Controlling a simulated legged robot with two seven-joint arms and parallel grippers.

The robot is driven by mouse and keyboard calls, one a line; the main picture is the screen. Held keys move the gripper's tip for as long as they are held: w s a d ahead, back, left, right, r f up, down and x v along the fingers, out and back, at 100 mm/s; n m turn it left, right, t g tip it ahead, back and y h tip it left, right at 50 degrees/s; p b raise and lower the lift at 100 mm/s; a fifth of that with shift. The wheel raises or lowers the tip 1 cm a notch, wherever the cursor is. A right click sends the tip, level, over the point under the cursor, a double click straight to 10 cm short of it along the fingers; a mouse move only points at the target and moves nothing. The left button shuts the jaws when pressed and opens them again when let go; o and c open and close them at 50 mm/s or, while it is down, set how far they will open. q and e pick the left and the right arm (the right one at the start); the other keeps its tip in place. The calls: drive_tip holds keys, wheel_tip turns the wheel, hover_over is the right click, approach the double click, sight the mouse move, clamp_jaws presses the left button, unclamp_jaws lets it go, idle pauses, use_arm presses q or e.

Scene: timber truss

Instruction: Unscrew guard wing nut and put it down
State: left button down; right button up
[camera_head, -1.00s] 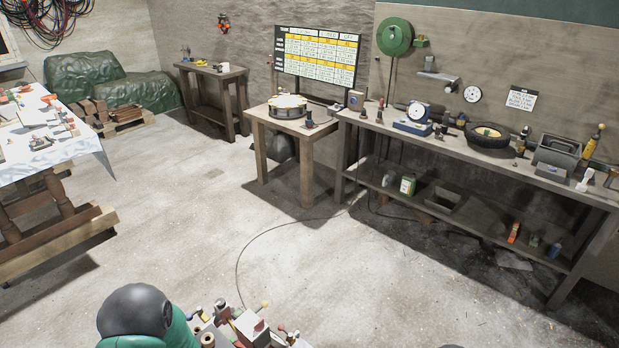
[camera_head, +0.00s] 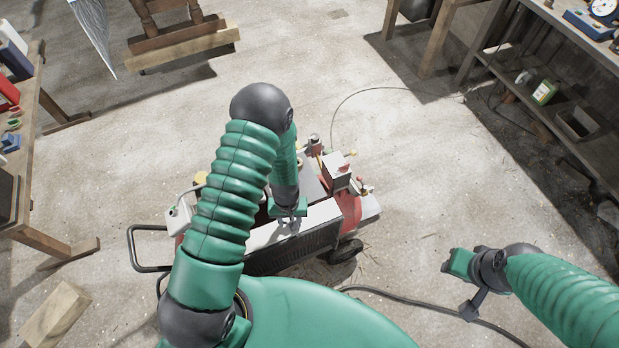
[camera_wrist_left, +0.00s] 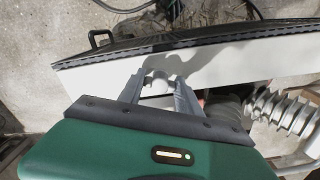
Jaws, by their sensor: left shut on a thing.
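My left gripper (camera_head: 289,226) is over the pale top of the guard (camera_head: 318,216) on the red machine. It is shut on a small grey piece, likely the wing nut (camera_wrist_left: 157,82), which shows between the fingers in the left wrist view. The piece is small, and the fingers partly cover it. I cannot tell whether it still touches the guard; shadows of the fingers fall on the pale panel (camera_wrist_left: 215,66). My right gripper (camera_head: 466,290) hangs over bare floor at the right, away from the machine, and its finger gap is not clear.
The machine has a black tube handle (camera_head: 134,250) at its left and a wheel (camera_head: 346,252) at its right. A dark cable (camera_head: 410,303) lies on the floor. A workbench (camera_head: 50,225) stands at the left, shelving (camera_head: 530,100) at the upper right. Open floor surrounds the machine.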

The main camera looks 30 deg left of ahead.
use_arm(q)
drive_tip(key=shift+r+p, duration=0.45)
drive_tip(key=shift+r, duration=0.05)
idle(0.8)
drive_tip(key=shift+r+p, duration=0.6)
drive_tip(key=shift+r, duration=0.05)
wheel_tip(320, 180, up, 4)
drive_tip(key=p, duration=0.3)
drive_tip(key=shift+p, duration=0.3)
